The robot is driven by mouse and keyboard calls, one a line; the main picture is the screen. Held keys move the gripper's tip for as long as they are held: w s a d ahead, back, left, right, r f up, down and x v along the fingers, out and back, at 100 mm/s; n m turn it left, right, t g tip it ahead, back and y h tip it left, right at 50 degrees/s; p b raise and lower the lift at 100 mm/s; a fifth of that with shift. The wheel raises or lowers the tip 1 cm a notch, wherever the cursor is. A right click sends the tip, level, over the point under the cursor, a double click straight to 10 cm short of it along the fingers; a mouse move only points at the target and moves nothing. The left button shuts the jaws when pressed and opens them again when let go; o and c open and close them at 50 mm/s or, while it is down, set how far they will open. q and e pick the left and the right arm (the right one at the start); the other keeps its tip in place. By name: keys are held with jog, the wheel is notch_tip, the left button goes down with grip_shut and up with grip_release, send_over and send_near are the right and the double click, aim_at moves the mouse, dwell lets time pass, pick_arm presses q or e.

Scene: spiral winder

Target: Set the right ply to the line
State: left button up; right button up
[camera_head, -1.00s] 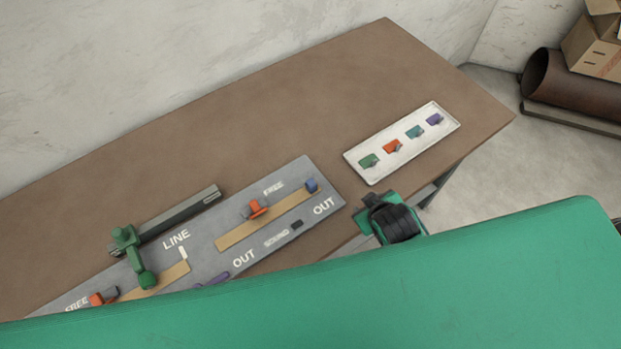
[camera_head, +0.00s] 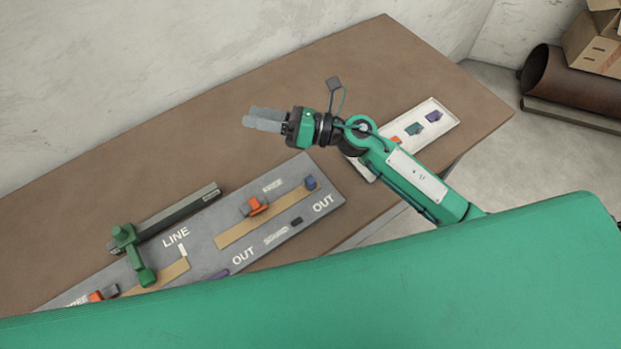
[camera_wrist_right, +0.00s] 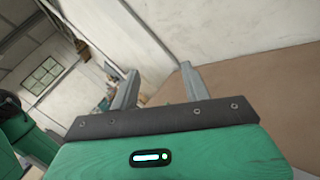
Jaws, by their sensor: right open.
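The right ply is a tan strip (camera_head: 245,233) on the grey board (camera_head: 325,182), beside the printed words FREE and OUT. An orange clip (camera_head: 256,206) sits across it and a blue block (camera_head: 311,183) is at its right end. A white line mark (camera_head: 183,251) lies by the word LINE, at the end of the other tan strip (camera_head: 170,273). My right gripper (camera_head: 254,120) is above the table, beyond the board, apart from the ply. In the right wrist view its two fingers (camera_wrist_right: 160,84) stand apart with nothing between them. My left gripper is out of view.
A green swing arm (camera_head: 135,253) on a dark rail (camera_head: 190,208) stands at the board's left. A white tray (camera_head: 448,112) with coloured clips is partly hidden behind my right arm. An orange clip (camera_head: 103,294) sits at the lower left. The table's far side (camera_head: 200,140) is clear.

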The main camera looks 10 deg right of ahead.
notch_tip(320, 180, down, 4)
jog(key=s+n+g+h, duration=0.2)
jog(key=n+g+h, duration=0.1)
jog(key=n+g, duration=0.3)
jog(key=n+g+h, duration=0.3)
jog(key=n+h, duration=0.6)
jog(key=h, duration=0.3)
send_near(311, 180)
jog(key=shift+y, duration=0.3)
jog(key=p+x, duration=0.4)
jog(key=x, duration=0.4)
jog(key=shift+f+p, duration=0.3)
jog(key=shift+f, duration=0.05)
jog(key=shift+x, duration=0.8)
jog(key=shift+d, duration=0.1)
jog(key=shift+c, duration=0.2)
